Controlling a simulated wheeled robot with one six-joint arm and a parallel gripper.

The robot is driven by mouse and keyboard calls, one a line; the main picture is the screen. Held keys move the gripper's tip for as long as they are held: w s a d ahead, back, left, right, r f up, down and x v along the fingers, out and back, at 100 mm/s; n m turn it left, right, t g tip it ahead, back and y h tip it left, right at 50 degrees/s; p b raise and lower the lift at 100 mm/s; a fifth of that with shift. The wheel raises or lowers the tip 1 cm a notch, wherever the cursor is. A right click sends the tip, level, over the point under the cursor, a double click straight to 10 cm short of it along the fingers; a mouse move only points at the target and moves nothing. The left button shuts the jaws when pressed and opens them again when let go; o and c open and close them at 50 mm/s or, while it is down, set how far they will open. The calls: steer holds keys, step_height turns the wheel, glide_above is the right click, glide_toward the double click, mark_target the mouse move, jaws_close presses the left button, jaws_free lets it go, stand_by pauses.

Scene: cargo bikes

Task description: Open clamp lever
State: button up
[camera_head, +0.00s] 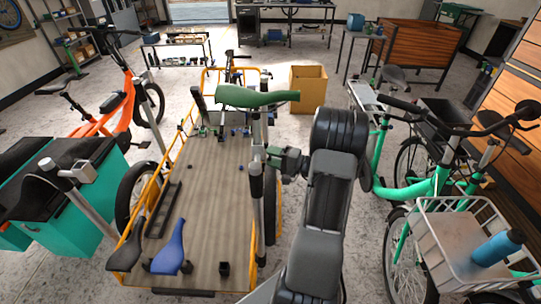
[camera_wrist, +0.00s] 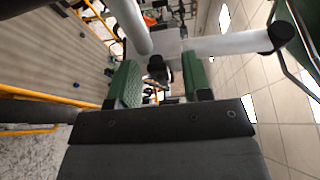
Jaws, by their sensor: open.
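My gripper (camera_wrist: 160,64) is open, with a green-padded finger on each side of the wrist view. Between and beyond the fingers is a small dark piece, which looks like the clamp lever (camera_wrist: 157,69), under a grey clamp block (camera_wrist: 171,43). I cannot tell whether the fingers touch it. A pale tube (camera_wrist: 225,45) runs right from the block to a dark end. Another pale tube (camera_wrist: 130,22) rises at upper left. In the head view my gripper (camera_head: 276,160) is beside a post (camera_head: 257,205), below a green saddle (camera_head: 258,97). The lever cannot be made out there.
A yellow-railed cargo bed (camera_head: 205,190) lies left of the post, with a blue saddle (camera_head: 170,250) on it. A green bike (camera_head: 430,185) with a white basket (camera_head: 455,240) stands close on the right. An orange bike (camera_head: 115,105) and another stand clamp (camera_head: 82,171) are left.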

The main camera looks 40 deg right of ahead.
steer(key=shift+w+a, duration=0.25)
steer(key=shift+w, duration=0.15)
steer(key=shift+c, duration=0.3)
jaws_close()
